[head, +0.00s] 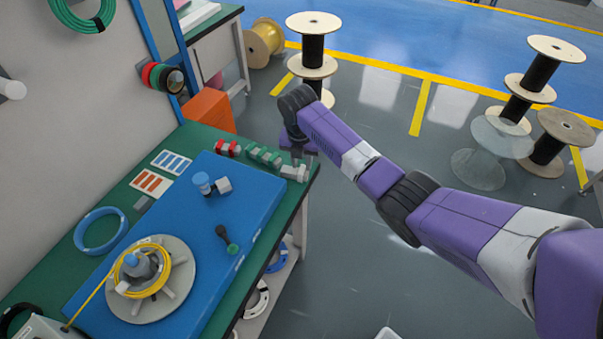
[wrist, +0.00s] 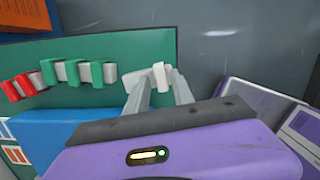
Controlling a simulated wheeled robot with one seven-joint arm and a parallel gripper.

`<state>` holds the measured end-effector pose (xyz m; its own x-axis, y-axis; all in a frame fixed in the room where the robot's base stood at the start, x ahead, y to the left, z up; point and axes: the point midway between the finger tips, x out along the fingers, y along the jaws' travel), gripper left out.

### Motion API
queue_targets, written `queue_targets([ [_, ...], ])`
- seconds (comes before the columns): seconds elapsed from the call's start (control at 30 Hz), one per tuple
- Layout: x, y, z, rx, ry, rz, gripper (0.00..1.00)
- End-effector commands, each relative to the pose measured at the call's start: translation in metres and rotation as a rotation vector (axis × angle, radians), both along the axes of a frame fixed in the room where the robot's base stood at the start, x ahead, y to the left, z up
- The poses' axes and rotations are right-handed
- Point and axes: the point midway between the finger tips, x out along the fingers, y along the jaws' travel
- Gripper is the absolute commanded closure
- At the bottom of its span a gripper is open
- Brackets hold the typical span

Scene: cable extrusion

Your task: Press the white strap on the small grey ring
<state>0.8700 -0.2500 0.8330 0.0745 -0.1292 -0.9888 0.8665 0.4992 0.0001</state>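A pale white and grey piece, which looks like the white strap on its small grey ring (head: 293,172), lies at the far right corner of the green bench top. In the wrist view its white part (wrist: 160,76) shows between my two fingertips, with another pale part (wrist: 133,79) just left of the left finger. My gripper (head: 298,158) points down over that corner; in the wrist view its two grey fingers (wrist: 162,86) stand apart on either side of the white part. I cannot tell whether they touch it. The fingers hide part of the ring.
Red clips (head: 228,148) and green clips (head: 264,156) with grey pieces stand in a row left of my gripper. A blue mat (head: 215,240) carries a reel with yellow cable (head: 145,270). An orange box (head: 209,109) stands behind the bench.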

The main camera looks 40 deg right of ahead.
Motion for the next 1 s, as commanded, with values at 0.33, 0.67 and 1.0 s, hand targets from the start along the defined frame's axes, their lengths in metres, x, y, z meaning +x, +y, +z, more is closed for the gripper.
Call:
queue_targets([
  [0.33,0.0,0.0,-0.009,0.0,0.0,0.0,0.71],
  [0.67,0.0,0.0,-0.016,0.0,0.0,0.0,0.71],
  [1.0,0.0,0.0,-0.013,0.0,0.0,0.0,0.71],
])
